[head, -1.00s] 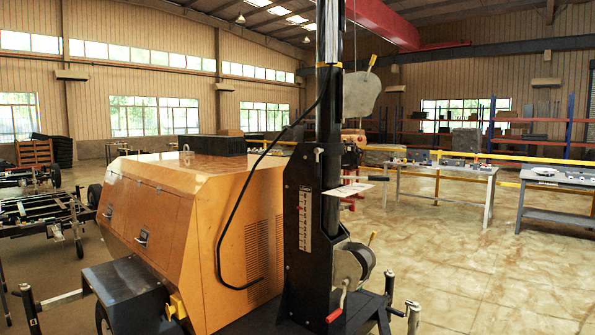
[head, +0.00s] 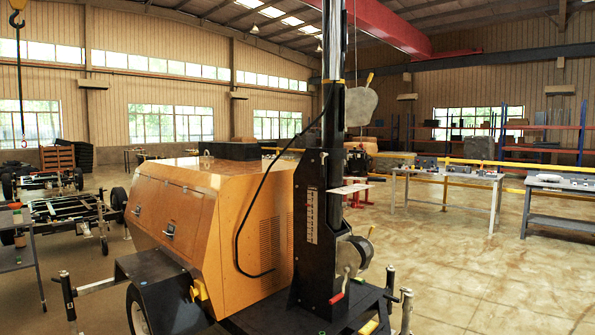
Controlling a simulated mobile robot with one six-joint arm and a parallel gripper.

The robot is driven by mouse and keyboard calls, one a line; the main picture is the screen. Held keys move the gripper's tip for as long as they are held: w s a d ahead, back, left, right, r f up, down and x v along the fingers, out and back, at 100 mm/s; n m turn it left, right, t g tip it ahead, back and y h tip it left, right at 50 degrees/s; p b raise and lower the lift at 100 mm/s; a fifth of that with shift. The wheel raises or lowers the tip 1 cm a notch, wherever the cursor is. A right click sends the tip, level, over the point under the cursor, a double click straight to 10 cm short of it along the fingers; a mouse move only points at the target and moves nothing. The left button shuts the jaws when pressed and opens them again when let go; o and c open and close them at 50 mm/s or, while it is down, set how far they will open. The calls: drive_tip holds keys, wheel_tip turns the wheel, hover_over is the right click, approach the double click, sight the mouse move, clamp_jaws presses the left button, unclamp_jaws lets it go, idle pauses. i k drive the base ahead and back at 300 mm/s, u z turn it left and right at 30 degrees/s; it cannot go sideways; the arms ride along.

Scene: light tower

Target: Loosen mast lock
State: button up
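The light tower's black mast (head: 333,160) stands upright at the right end of an orange generator body (head: 215,215). A winch drum (head: 354,253) with a red-handled crank (head: 338,297) sits low on the mast's right side. A lever with a yellowish tip (head: 371,231) stands up beside the winch. A second yellow-tipped handle (head: 370,77) shows higher up, above a grey rounded plate (head: 361,106). I cannot tell which of these is the mast lock. My gripper is not in view.
A black cable loops down the generator's end. Outrigger posts (head: 405,312) and a trailer wheel (head: 139,312) stand around the base. Workbenches (head: 446,180) and yellow rails are at the right. Open concrete floor (head: 480,270) lies right of the tower. A crane hook (head: 17,15) hangs at the upper left.

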sight(322, 154)
drive_tip(key=z, duration=0.3)
drive_tip(key=i, duration=2.55)
drive_tip(key=z, duration=0.05)
